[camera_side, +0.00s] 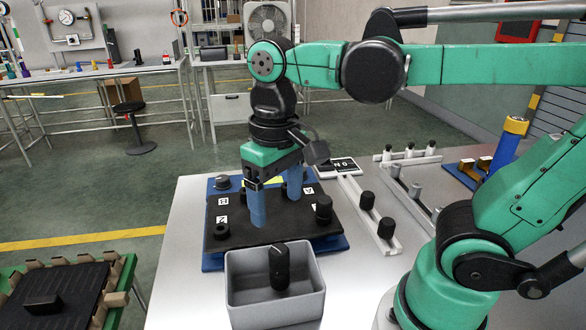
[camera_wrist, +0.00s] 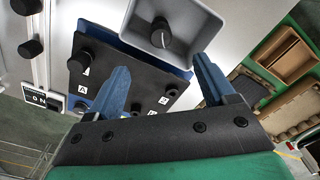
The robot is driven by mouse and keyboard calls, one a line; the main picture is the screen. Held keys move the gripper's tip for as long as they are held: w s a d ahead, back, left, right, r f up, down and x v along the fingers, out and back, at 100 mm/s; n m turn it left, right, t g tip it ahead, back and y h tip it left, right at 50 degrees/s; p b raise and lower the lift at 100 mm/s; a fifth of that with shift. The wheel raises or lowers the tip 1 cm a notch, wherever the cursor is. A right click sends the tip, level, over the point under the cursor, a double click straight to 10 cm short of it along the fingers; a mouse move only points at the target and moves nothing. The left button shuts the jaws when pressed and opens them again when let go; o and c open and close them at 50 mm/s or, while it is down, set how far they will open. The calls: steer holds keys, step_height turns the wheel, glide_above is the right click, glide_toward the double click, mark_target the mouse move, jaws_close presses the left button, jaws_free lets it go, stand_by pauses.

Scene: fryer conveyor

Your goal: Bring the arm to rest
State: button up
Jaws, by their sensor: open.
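My green arm reaches over the table from the right in the side view. My gripper (camera_side: 276,208) has two blue fingers pointing down above the black board. The fingers are apart with nothing between them. In the wrist view my gripper (camera_wrist: 160,85) also shows open and empty, with the black board and the grey bin beyond the fingertips. I cannot tell from the side view exactly how high the fingertips are above the board.
The black board (camera_side: 275,230) on a blue base carries several black knobs. A grey bin (camera_side: 250,307) in front of it holds a black knob (camera_side: 279,268). White rails (camera_side: 370,215) with black cylinders lie to the right. A green conveyor (camera_side: 120,285) stands at lower left.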

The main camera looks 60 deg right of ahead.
steer(key=shift+w+d+f+n+t, duration=0.2)
steer(key=shift+w+d+f+t, duration=0.4)
steer(key=shift+t, duration=0.6)
steer(key=shift+w+d+f+n+t, duration=0.2)
steer(key=shift+w+d+f+t, duration=0.35)
steer(key=shift+t, duration=0.65)
steer(key=shift+w+d+f+n+t, duration=0.2)
steer(key=shift+w+d+f+t, duration=0.35)
steer(key=shift+t, duration=0.65)
